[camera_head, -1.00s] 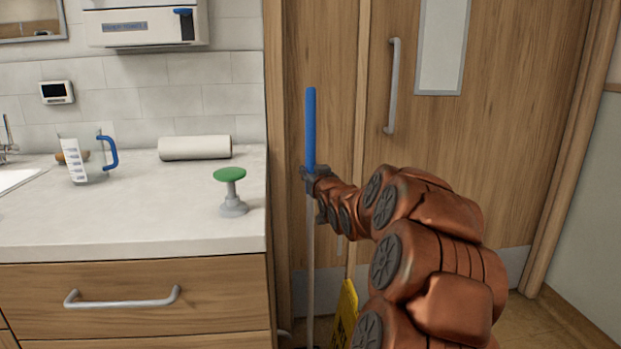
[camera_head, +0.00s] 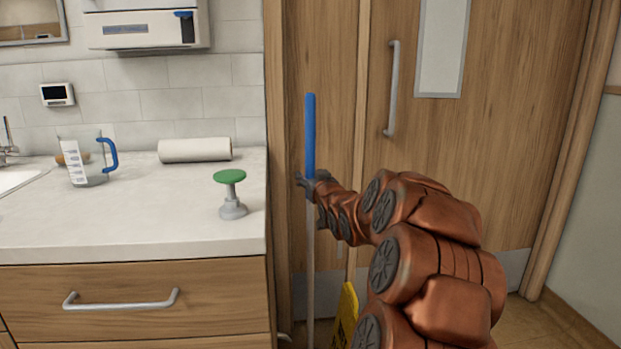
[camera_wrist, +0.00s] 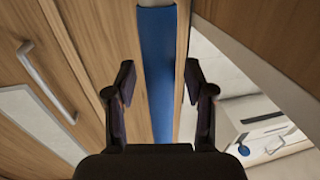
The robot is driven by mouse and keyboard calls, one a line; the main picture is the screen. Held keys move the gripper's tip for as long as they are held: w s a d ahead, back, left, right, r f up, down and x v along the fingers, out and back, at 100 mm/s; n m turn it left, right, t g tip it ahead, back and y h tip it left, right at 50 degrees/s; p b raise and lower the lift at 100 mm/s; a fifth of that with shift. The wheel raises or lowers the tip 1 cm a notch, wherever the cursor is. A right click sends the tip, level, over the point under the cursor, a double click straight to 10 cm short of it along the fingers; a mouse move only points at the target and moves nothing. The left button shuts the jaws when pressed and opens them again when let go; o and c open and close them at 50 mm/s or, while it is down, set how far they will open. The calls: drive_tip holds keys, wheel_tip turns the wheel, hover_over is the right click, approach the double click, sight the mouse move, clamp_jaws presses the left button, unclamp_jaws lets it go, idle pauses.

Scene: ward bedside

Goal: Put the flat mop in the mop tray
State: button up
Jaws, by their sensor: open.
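The flat mop's pole stands upright beside the counter's right end, with a blue grip (camera_head: 310,130) at the top and a grey shaft (camera_head: 311,265) below. Its lower end runs out of the head view, so the mop head and the mop tray are not seen. My gripper (camera_head: 308,184) is at the bottom of the blue grip. In the wrist view the blue grip (camera_wrist: 157,75) runs between my two open fingers (camera_wrist: 160,85), with a gap on each side.
A counter (camera_head: 130,225) with a drawer stands close on the left. It carries a measuring jug (camera_head: 85,165), a paper roll (camera_head: 195,150) and a green-topped stand (camera_head: 230,195). A yellow sign (camera_head: 346,315) stands low beside the pole. A wooden door (camera_head: 480,170) is behind.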

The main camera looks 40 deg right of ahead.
drive_tip(key=shift+s+a+r, duration=0.15)
drive_tip(key=shift+s, duration=0.15)
drive_tip(key=p+v, duration=0.1)
drive_tip(key=v, duration=1)
drive_tip(key=shift+s+p, duration=0.15)
drive_tip(key=shift+p, duration=0.15)
drive_tip(key=shift+a, duration=0.15)
